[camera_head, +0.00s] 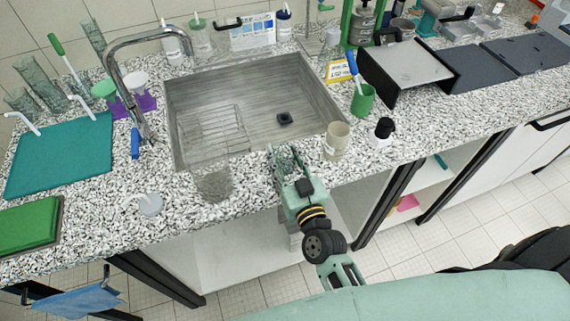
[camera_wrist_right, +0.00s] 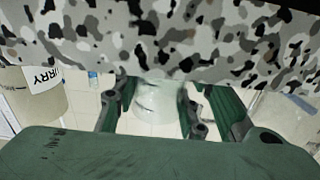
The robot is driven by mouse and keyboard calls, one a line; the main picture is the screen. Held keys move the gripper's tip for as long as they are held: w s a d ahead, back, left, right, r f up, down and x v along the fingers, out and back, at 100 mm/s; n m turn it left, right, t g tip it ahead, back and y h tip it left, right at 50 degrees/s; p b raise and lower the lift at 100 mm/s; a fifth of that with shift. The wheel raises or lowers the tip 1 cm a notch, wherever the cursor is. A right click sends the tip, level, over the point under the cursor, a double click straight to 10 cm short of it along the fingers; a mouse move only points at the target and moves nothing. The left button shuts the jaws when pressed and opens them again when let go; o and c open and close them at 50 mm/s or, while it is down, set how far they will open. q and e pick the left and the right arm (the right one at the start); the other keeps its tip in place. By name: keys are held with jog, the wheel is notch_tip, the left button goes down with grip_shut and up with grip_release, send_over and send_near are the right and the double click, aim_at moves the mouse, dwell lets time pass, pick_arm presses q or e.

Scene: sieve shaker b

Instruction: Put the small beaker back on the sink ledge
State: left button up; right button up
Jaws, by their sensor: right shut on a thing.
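My right gripper (camera_head: 287,158) is at the front rim of the sink (camera_head: 330,100), over the narrow front ledge (camera_head: 262,180). It is shut on a small clear glass beaker (camera_wrist_right: 160,104), which shows between the two green fingers in the right wrist view. In the head view the beaker is hard to make out against the speckled stone and the fingers. I cannot tell whether its base touches the ledge. My left gripper is not in view.
A larger glass beaker (camera_head: 213,184) stands left of my right gripper. A beige labelled cup (camera_head: 337,138) and a dark-capped bottle (camera_head: 382,132) stand to its right. A wire rack (camera_head: 215,130) is in the sink. The tap (camera_head: 115,75) rises at the sink's left.

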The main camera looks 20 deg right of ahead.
jog(key=shift+f, duration=0.1)
jog(key=o, duration=0.8)
jog(key=shift+c, duration=0.2)
jog(key=o, duration=0.4)
jog(key=shift+o, duration=0.2)
jog(key=s+b, duration=0.2)
jog(key=s, duration=1)
jog(key=shift+d, duration=0.25)
